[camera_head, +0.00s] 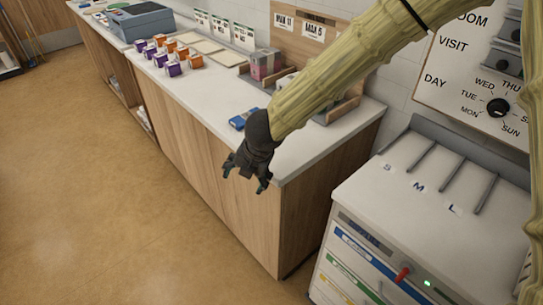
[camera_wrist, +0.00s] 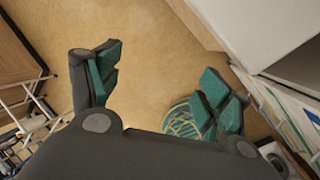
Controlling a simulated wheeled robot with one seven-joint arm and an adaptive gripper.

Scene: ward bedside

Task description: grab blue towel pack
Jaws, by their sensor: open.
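A small blue pack (camera_head: 243,118), which looks like the blue towel pack, lies on the white counter (camera_head: 205,103) near its front edge. My arm and wrist stand close in front of it and may hide part of it. My gripper (camera_head: 246,178) hangs beyond the counter's front edge, nearer the camera and lower in the picture than the pack. The blue pack does not show in the wrist view.
Purple and orange boxes (camera_head: 172,68) stand farther left on the counter. Wooden dividers with a pink box (camera_head: 265,63) stand behind the pack. A white cabinet (camera_head: 435,215) with drawers stands at the right. The floor (camera_head: 90,180) at the left is clear.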

